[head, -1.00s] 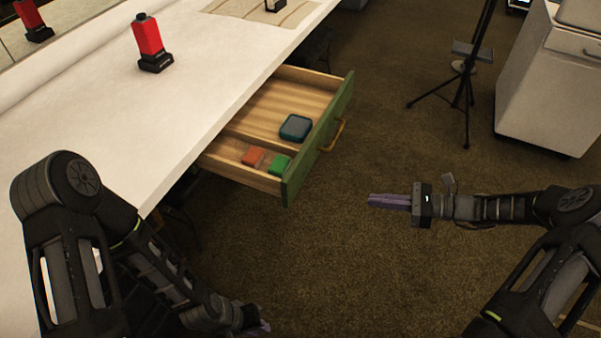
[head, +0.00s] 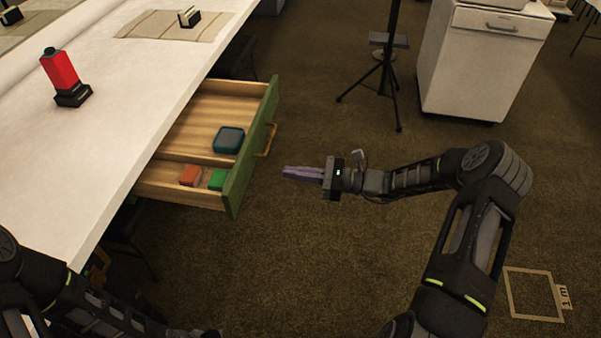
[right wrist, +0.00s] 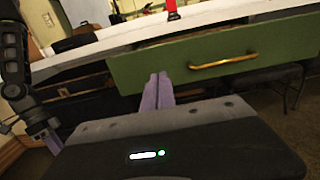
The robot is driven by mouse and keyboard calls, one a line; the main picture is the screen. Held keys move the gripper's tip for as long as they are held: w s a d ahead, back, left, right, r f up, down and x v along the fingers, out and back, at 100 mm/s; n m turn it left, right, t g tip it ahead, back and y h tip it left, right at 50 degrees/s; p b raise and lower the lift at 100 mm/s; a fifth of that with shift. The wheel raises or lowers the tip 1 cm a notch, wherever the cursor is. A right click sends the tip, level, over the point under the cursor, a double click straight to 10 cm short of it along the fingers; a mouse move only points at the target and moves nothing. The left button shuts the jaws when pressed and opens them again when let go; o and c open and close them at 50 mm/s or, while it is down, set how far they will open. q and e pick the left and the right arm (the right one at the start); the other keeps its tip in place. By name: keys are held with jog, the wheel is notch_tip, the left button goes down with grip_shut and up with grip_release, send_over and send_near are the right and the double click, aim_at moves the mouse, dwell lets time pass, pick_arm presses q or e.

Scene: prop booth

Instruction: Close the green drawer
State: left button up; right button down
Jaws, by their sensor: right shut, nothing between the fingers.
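The green drawer (head: 252,150) is pulled out from under the white table, its wooden inside exposed. Its brass handle (head: 267,140) also shows in the right wrist view (right wrist: 223,61). A teal box (head: 228,140), an orange block (head: 190,175) and a green block (head: 217,180) lie inside. My right gripper (head: 286,172) is shut and empty, its purple fingers pointing at the drawer front from the right, with a small gap visible in the head view. My left gripper (right wrist: 48,140) shows at the left of the right wrist view; its jaw opening is unclear.
The white table (head: 120,110) carries a red bottle-like object (head: 62,75) and a striped mat (head: 150,25). A tripod stand (head: 385,75) and a white cabinet (head: 475,65) stand beyond. Carpet right of the drawer is clear.

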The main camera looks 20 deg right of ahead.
aim_at(245, 167)
jog(key=x, duration=1)
pick_arm(q)
jog(key=shift+r, duration=0.15)
jog(key=shift+a, duration=0.1)
pick_arm(e)
jog(key=shift+w+a, duration=0.1)
jog(key=shift+a, duration=0.05)
